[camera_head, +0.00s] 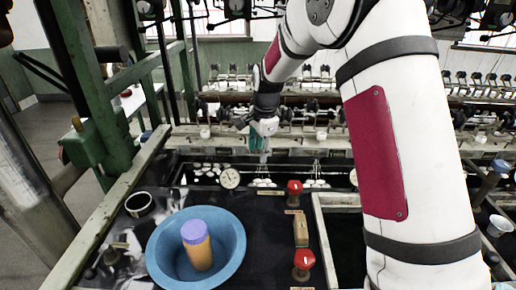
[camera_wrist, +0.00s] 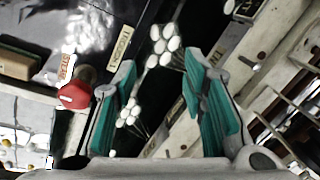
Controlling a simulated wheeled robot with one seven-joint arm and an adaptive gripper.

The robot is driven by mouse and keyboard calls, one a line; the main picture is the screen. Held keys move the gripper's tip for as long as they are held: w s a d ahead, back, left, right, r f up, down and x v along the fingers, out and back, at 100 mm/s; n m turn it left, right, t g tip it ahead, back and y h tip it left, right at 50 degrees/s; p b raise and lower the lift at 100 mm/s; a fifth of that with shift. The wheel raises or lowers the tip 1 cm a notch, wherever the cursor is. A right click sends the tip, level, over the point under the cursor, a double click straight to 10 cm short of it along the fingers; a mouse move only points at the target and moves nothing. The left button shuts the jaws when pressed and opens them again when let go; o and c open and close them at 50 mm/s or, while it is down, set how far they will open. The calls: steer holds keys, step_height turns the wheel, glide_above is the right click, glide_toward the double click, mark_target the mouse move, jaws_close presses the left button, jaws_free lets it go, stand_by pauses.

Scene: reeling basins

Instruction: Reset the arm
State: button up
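My gripper (camera_wrist: 160,105) shows in the wrist view with its two teal-padded fingers spread wide and nothing between them. In the head view my gripper (camera_head: 262,145) hangs at the end of my white arm, above the far edge of the black basin top. Its fingers point down there and look small. White cocoons (camera_wrist: 165,42) lie in the basin beyond the fingers in the wrist view, apart from them.
A blue bowl (camera_head: 161,247) holding an orange jar (camera_head: 197,250) with a purple lid stands at the front left. Red knobs (camera_head: 303,262) rise from the basin top. Reeling machinery (camera_head: 290,112) runs across the back.

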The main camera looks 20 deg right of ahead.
steer(key=s+r+n+t, duration=0.1)
steer(key=s+r+n, duration=0.6)
steer(key=s+r, duration=0.9)
steer(key=s+f+n+t, duration=0.1)
steer(key=s+n, duration=0.7)
steer(key=s, duration=1.5)
steer(key=shift+s+n, duration=0.15)
steer(key=shift+n, duration=0.25)
